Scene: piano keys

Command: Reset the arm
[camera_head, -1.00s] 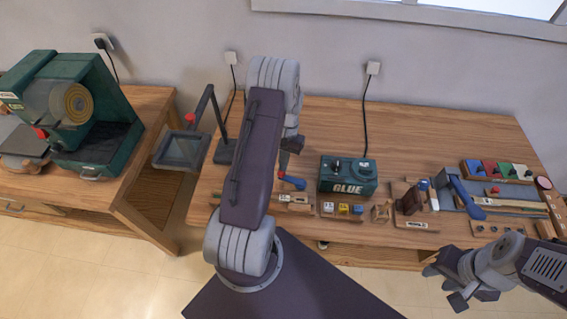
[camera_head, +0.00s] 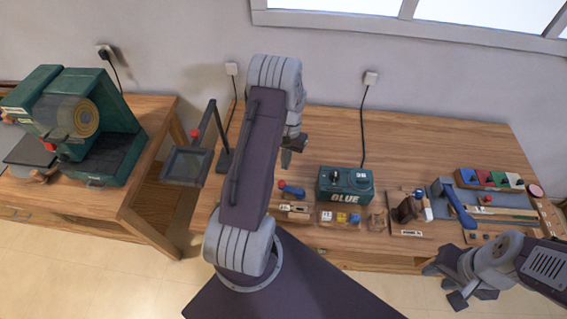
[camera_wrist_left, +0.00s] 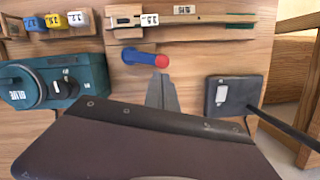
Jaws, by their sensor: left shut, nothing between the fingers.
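My left arm reaches up through the middle of the head view. Its gripper (camera_head: 289,160) is above the left part of the workbench (camera_head: 425,140). In the left wrist view the fingers (camera_wrist_left: 162,92) are shut and empty, just below a blue tool with a red end (camera_wrist_left: 142,59) in the picture. The same blue tool (camera_head: 291,190) lies on the bench in the head view, apart from the fingers. My right gripper (camera_head: 445,285) is at the lower right, in front of the bench edge. Its fingertips are too unclear to tell how far apart they are.
A teal glue box (camera_head: 344,186) stands at mid-bench. Small blocks, including a yellow one (camera_head: 341,218), line the front. A blue-handled tool (camera_head: 458,205) lies right. A stand with a square frame (camera_head: 186,165) is left of my arm. A green machine (camera_head: 82,120) stands on another table.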

